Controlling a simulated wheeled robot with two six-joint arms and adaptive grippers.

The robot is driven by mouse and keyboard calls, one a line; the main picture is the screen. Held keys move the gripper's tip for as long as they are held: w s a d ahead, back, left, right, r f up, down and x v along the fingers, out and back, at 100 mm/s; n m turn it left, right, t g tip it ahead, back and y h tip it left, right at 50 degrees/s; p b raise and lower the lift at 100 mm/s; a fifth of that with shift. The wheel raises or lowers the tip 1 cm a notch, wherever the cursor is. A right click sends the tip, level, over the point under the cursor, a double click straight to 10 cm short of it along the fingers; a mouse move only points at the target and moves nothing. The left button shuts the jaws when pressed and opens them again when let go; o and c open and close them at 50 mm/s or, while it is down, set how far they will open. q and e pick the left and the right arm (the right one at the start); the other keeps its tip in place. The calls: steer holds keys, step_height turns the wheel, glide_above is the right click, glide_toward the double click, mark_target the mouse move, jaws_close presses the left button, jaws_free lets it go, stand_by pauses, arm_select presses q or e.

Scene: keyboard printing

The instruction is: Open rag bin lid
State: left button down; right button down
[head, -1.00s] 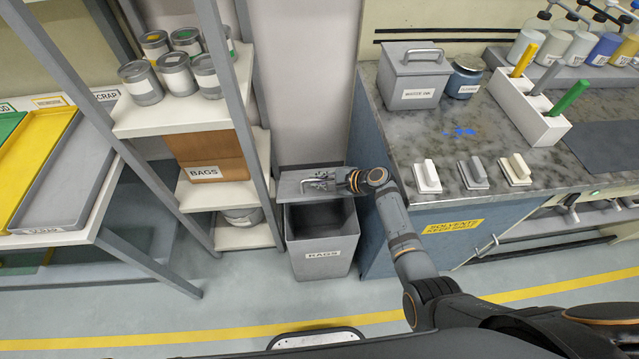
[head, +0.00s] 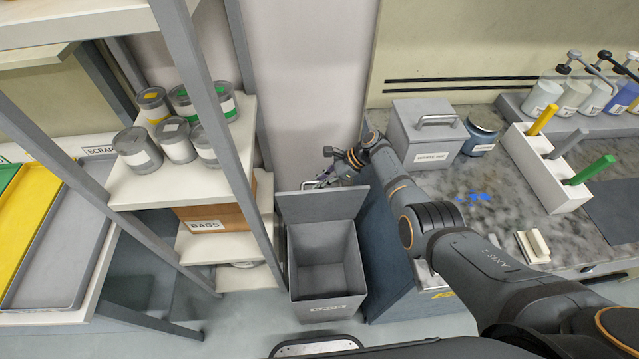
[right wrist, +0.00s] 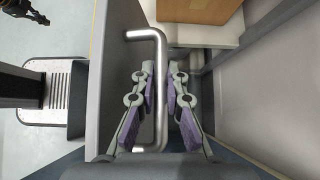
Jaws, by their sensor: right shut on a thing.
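The grey rag bin (head: 327,308) stands on the floor between the shelf and the workbench, its inside open to view and seemingly empty. Its label is blurred now. The lid (head: 322,206) stands raised at the bin's back edge; in the right wrist view it is the grey panel (right wrist: 112,85) beside the handle. My right gripper (head: 325,180) is behind the lid's top edge, partly hidden by it. In the right wrist view, my right gripper (right wrist: 160,103) is shut on the lid's metal bar handle (right wrist: 158,60), one finger on each side.
The shelf unit (head: 182,190) with several cans and a BAGS box (head: 250,210) is close on the bin's left. The wall is behind.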

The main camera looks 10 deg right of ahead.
steer(key=shift+w+f, duration=0.1)
steer(key=shift+w, duration=0.25)
steer(key=c, duration=1.4)
jaws_free()
steer(key=shift+o, duration=0.2)
steer(key=v, duration=1.2)
steer(key=shift+w, duration=0.2)
